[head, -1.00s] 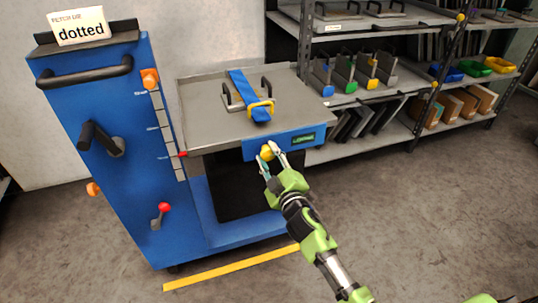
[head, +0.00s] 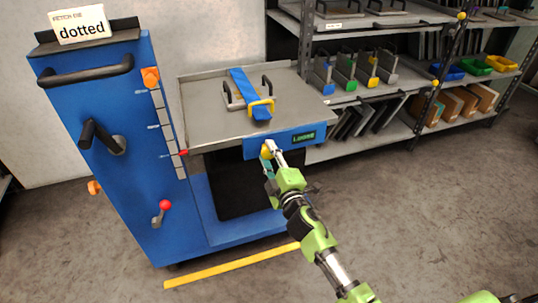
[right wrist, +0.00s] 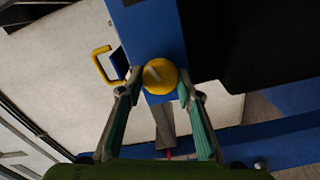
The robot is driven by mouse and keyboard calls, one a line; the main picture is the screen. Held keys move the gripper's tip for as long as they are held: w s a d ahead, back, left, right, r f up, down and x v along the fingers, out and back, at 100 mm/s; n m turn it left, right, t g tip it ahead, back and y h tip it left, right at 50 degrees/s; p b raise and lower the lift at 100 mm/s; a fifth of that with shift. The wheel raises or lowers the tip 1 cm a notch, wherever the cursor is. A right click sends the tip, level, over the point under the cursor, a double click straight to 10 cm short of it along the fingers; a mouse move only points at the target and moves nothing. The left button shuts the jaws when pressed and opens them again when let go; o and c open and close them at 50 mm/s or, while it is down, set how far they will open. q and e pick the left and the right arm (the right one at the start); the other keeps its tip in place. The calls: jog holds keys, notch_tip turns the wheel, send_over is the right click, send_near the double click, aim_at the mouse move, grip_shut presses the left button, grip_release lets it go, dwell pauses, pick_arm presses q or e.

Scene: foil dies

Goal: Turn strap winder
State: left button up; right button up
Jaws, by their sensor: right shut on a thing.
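The strap winder is a yellow round knob (right wrist: 160,76) with a pale line on its face, on the front of the blue panel below the grey platform. It also shows in the head view (head: 266,152). My right gripper (head: 272,153) is shut on the knob, with one finger on each side of it in the right wrist view (right wrist: 158,92). A blue strap (head: 239,84) with a yellow buckle (head: 261,106) runs across the grey platform (head: 205,120). My left gripper is not in view.
The blue lift cart (head: 110,190) has a black handle, a crank, orange knobs and a red-tipped lever. A small green display (head: 304,137) is right of the knob. Shelves (head: 400,98) with dies and bins stand behind at right. A yellow floor line (head: 230,265) lies in front.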

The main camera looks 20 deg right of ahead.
jog(key=o, duration=1.1)
jog(key=s, duration=1.2)
jog(key=shift+d, duration=0.2)
